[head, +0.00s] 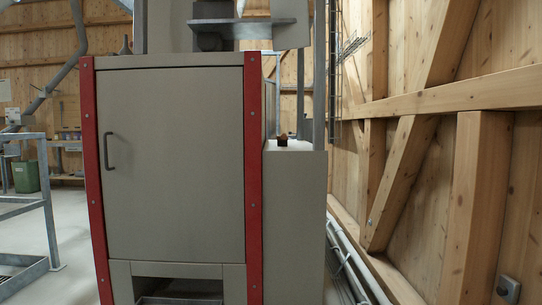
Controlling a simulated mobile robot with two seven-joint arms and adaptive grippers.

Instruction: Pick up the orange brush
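I cannot make out an orange brush for certain in the head view. A small dark orange-brown object (283,140) sits on the pale top of the lower grey cabinet, right of the tall machine. It is too small to tell whether it is the brush. Neither of my grippers is in view.
A tall grey machine cabinet (175,165) with red corner posts and a closed, handled door fills the middle. The lower grey cabinet (295,225) adjoins it. A timber wall (425,195) and floor pipes (352,260) bound the right. Metal railings (45,200) and a green bin (26,176) stand left.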

